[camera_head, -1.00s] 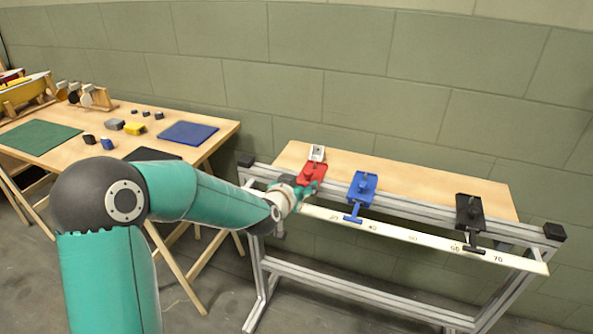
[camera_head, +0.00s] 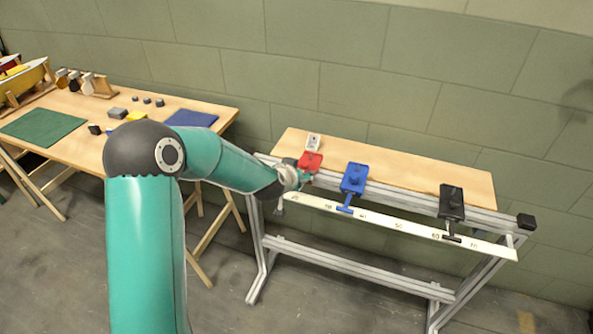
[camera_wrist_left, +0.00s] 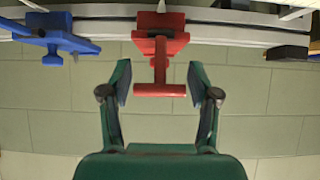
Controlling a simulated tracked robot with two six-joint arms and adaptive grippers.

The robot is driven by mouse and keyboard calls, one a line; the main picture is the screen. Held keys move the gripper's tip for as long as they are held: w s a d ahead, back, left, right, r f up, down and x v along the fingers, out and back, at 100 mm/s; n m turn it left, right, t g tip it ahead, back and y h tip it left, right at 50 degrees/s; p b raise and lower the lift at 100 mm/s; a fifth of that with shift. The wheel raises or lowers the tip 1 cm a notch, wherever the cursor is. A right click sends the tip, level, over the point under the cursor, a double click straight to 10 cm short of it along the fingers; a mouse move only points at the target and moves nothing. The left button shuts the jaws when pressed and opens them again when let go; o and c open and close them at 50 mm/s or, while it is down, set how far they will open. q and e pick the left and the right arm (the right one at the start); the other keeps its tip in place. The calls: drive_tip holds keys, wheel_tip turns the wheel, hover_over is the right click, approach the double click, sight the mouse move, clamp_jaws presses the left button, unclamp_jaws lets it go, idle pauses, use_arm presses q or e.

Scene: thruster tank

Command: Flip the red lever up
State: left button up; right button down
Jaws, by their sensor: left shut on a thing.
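The red lever is a red block (camera_head: 311,160) with a T-shaped handle on the rail at the left end of the stand. In the left wrist view the handle (camera_wrist_left: 160,90) points at my gripper, its crossbar between the two fingers. My right gripper is out of view.
A blue lever (camera_head: 354,179) and a black lever (camera_head: 452,203) sit farther right on the same rail, above a numbered white strip (camera_head: 400,227). A small white device (camera_head: 313,142) stands behind the red block. A wooden table (camera_head: 60,105) with mats and small blocks is at left.

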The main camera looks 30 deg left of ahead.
use_arm(q)
drive_tip(key=o, duration=1.1)
drive_tip(key=shift+w, duration=0.1)
drive_tip(key=v, duration=1.2)
drive_tip(key=shift+f, duration=0.15)
